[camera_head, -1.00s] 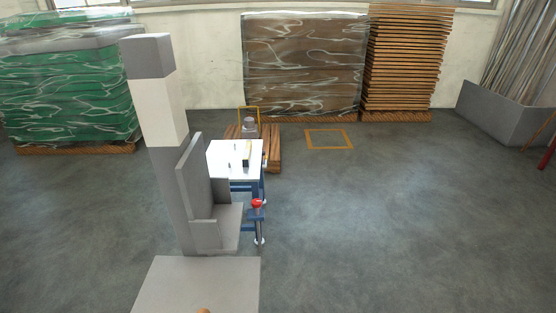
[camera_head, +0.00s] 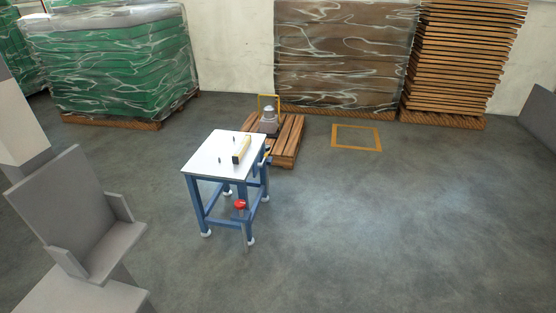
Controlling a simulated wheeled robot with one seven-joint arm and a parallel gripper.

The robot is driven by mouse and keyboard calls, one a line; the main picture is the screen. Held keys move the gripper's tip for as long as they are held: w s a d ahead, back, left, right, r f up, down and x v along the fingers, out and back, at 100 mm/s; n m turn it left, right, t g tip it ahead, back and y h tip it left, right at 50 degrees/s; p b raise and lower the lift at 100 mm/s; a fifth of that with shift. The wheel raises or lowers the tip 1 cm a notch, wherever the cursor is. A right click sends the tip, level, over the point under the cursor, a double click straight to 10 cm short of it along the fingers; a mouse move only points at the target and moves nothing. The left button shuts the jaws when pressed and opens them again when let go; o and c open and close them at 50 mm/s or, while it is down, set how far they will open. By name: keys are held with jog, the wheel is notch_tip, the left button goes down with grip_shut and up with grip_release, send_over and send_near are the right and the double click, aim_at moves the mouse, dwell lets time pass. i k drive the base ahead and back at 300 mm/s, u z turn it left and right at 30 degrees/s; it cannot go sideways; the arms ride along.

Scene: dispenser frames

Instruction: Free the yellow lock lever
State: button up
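A blue-legged table (camera_head: 205,163) with a white top stands left of centre. A yellow bar (camera_head: 242,146) with a dark side lies on its top, towards the right edge. A red round knob (camera_head: 240,204) sits low at the table's front. Small dark pegs (camera_head: 220,160) stand on the white top. My gripper is not in view.
A grey seat-like structure (camera_head: 85,215) is close at the left. Behind the table, a wooden pallet (camera_head: 289,140) holds a grey device under a yellow frame (camera_head: 268,97). A yellow floor square (camera_head: 356,137) is at right. The floor (camera_head: 400,230) right of the table is clear.

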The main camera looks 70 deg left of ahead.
aim_at(259, 164)
jog(key=u, duration=2.3)
jog(key=i, duration=1.4)
jog(key=z, duration=0.3)
jog(key=i, duration=1.7)
jog(key=u, duration=0.25)
